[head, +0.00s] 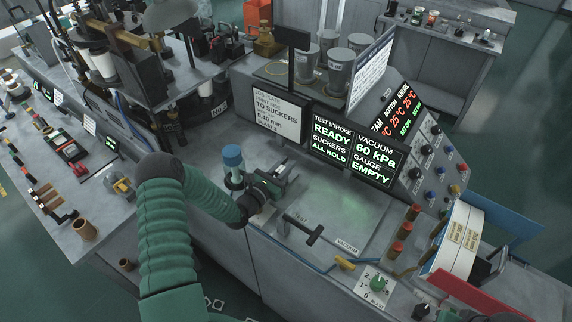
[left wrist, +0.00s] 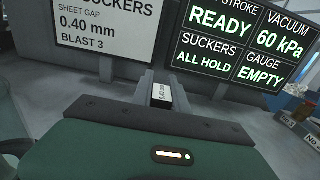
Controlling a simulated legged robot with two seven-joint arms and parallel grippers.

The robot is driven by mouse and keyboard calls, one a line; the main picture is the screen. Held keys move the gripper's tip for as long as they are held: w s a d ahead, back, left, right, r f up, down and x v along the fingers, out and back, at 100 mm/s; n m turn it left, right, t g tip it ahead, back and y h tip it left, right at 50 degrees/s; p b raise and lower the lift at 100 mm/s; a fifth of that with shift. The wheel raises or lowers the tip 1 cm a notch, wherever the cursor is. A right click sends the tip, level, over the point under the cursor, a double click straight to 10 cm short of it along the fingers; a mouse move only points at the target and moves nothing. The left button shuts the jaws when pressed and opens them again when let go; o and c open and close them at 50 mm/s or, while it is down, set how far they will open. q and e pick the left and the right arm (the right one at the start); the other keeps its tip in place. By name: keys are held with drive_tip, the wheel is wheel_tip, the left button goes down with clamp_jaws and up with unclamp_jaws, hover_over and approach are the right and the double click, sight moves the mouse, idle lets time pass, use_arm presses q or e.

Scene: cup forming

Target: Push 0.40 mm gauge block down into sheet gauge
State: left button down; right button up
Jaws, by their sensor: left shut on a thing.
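My left gripper (head: 270,184) is at the rear left of the grey bench top, just below the sign boards. It is shut on the small gauge block (left wrist: 162,94). The block has a white top with tiny print and sits between the two grey fingers in the left wrist view. The sheet gauge is hard to make out; dark metal parts crowd around my left gripper in the head view, and I cannot tell which belong to it. A screen (head: 354,150) reads GAUGE EMPTY. My right gripper is not in view.
A blue-capped post (head: 232,157) stands close to the left of my gripper. A sign (head: 280,108) reads 0.40 mm. A black T-handle (head: 302,233) stands in front, by a flat plate (head: 345,215). Red-topped cylinders (head: 404,231) and a dial (head: 377,283) are at right.

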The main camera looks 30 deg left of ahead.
use_arm(q)
drive_tip(key=shift+f+b, duration=0.3)
drive_tip(key=shift+f, duration=0.2)
drive_tip(key=c, duration=1.2)
unclamp_jaws()
drive_tip(key=shift+r, duration=0.1)
